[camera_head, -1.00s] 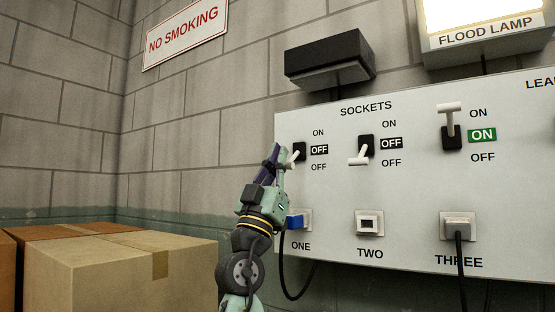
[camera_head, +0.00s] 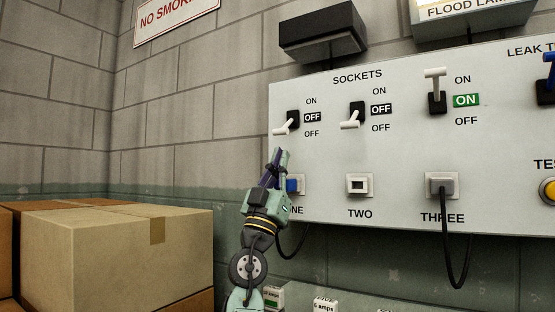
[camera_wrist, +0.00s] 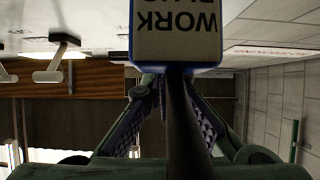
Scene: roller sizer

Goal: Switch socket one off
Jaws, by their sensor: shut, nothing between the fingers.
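The socket one switch (camera_head: 290,123) has its white lever pointing down to the lower OFF, and its indicator (camera_head: 312,117) reads OFF. My gripper (camera_head: 279,153) is shut and empty just below that lever, apart from it, in front of the socket panel (camera_head: 330,200). Socket one (camera_head: 293,186) holds a blue plug and is partly hidden by my gripper. In the wrist view the blue-edged plug (camera_wrist: 176,40), labelled upside down, and its dark cable cover part of my fingers. White switch levers (camera_wrist: 55,68) show at the left there.
The socket two switch (camera_head: 353,116) is down with OFF shown. The socket three switch (camera_head: 436,92) is up with ON in green. A black cable (camera_head: 455,270) hangs from socket three. Cardboard boxes (camera_head: 115,260) stand at the left. A black box (camera_head: 322,35) is above the panel.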

